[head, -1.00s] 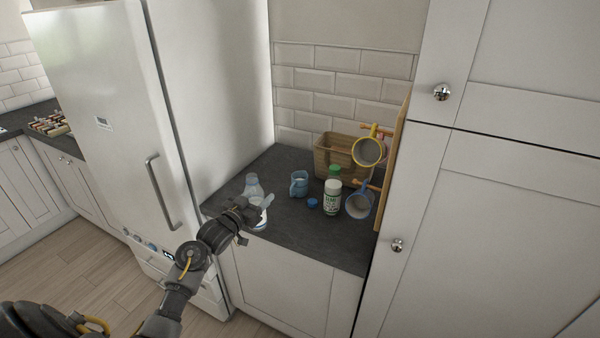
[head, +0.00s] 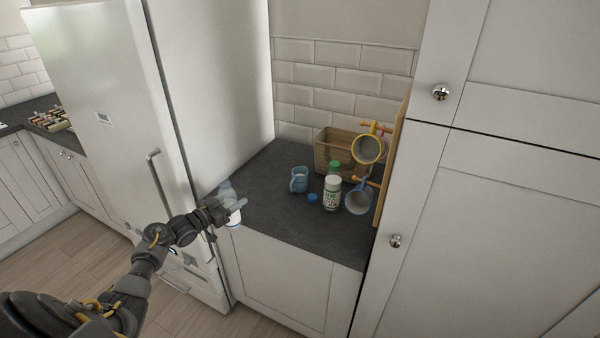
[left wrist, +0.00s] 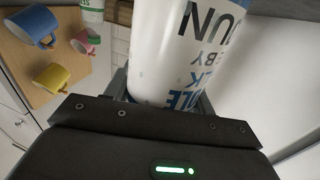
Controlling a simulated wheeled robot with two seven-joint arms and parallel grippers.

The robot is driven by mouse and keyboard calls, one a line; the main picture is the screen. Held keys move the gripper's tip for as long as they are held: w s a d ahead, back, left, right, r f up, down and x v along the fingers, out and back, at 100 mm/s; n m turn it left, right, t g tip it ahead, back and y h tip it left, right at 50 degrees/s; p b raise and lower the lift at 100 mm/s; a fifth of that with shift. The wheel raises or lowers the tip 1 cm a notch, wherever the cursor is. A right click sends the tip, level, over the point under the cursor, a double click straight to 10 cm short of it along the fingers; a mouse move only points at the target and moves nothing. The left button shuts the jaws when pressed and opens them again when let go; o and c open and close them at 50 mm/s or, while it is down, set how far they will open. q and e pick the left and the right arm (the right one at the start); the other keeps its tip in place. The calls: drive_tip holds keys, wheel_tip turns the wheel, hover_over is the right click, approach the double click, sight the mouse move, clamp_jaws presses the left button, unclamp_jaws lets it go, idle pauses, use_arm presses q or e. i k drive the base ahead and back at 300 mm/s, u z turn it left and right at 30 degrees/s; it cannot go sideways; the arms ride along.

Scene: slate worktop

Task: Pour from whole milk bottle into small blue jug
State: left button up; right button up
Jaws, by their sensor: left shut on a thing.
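In the left wrist view, the bottle's white side with dark blue letters (left wrist: 180,50) fills the space between the fingers. The small blue jug (head: 299,180) stands upright on the worktop, to the right of the bottle and apart from it. My right gripper is not in view.
A wooden basket (head: 341,150) is behind. Yellow (head: 367,149) and blue (head: 358,201) mugs hang at right. The worktop's front middle (head: 285,230) is clear.

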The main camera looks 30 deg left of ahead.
sight(299, 181)
drive_tip(key=i, duration=1)
